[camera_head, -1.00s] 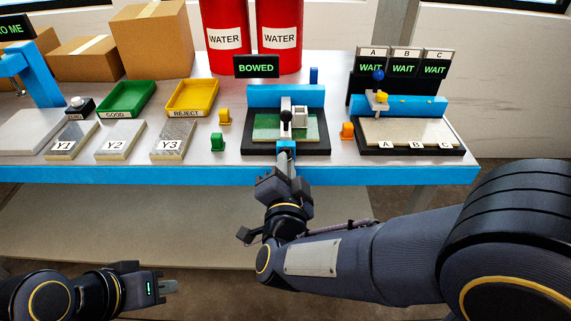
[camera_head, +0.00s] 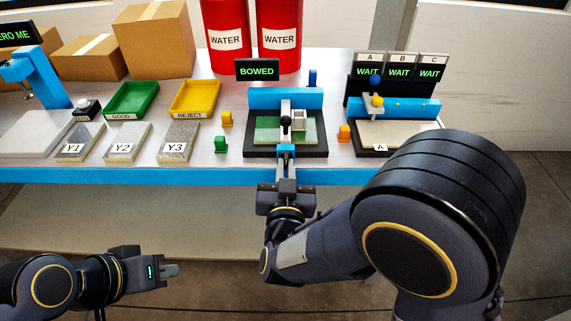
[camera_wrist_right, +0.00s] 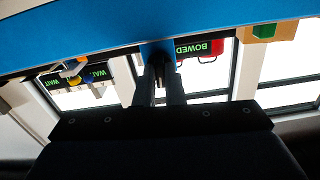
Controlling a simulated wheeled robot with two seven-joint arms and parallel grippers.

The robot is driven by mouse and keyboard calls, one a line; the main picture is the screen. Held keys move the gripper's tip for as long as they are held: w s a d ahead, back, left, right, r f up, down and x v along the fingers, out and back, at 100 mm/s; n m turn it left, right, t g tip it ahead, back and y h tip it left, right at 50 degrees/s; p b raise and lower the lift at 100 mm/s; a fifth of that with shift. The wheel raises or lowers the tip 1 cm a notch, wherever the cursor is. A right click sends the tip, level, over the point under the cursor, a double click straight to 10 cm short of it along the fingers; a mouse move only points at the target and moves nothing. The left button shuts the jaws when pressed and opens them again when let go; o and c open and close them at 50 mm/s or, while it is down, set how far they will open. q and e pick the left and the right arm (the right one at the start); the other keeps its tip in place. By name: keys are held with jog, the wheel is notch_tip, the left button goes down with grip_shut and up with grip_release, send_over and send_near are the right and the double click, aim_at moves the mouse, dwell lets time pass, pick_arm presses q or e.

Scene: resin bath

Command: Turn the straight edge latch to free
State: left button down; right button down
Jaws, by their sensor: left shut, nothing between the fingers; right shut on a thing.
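The straight edge station is the black-based fixture (camera_head: 314,147) with a green plate (camera_head: 267,129), a blue back block (camera_head: 263,99) and a "BOWED" sign (camera_head: 258,71). A black-knobbed lever and a white block stand over the plate. My right gripper (camera_head: 286,168) is at the front of this fixture, by the table edge, shut on a small blue piece that looks like the latch (camera_head: 286,151). In the right wrist view the fingers (camera_wrist_right: 160,75) close around its end; most of it is hidden. My left gripper (camera_head: 171,270) is shut and empty, low in front of the table.
Plates Y1, Y2 and Y3 (camera_head: 178,142), a green tray (camera_head: 131,98) and a yellow tray (camera_head: 195,98) lie to the left. Small green and yellow pieces stand beside the fixture. My right arm partly covers the A-B-C station (camera_head: 399,134). Red water drums (camera_head: 279,15) stand behind.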

jog(key=shift+n, duration=0.7)
jog(key=c, duration=1.5)
grip_release()
jog(key=shift+s, duration=0.1)
jog(key=s, duration=0.7)
jog(key=shift+s, duration=0.35)
